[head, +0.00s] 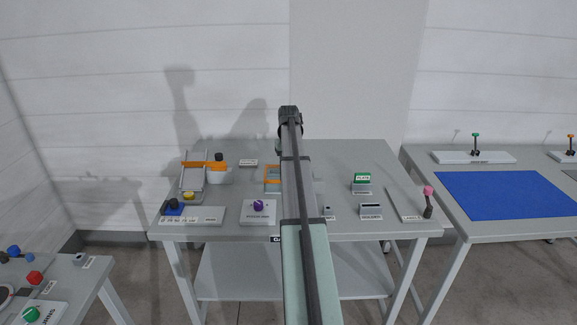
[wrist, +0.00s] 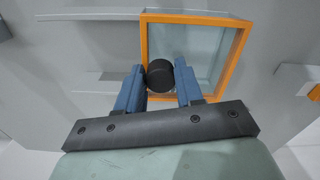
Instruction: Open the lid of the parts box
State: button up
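The parts box appears to be the one with an orange-framed, see-through lid (wrist: 243,45), seen from above in the wrist view. In the head view, part of its orange frame (head: 271,180) shows left of my arm, which hides the rest. A black round knob (wrist: 160,75) sits by the lid's near edge. My gripper (wrist: 160,83) has its two blue fingers on either side of the knob, very close to it. I cannot tell whether they press on it. The lid looks closed, though its tilt is hard to judge.
An orange-topped fixture (head: 205,165) stands at the table's left. A purple knob block (head: 258,206) is at the front, a green block (head: 362,180) at the right, and a pink-tipped lever (head: 428,195) at the right edge. A blue mat (head: 505,194) lies on the right table.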

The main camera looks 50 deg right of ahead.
grip_shut()
jog(key=s+d, duration=0.7)
dwell(0.4)
jog(key=shift+d, duration=0.1)
jog(key=shift+o, duration=2.3)
grip_release()
notch_tip(320, 180, up, 14)
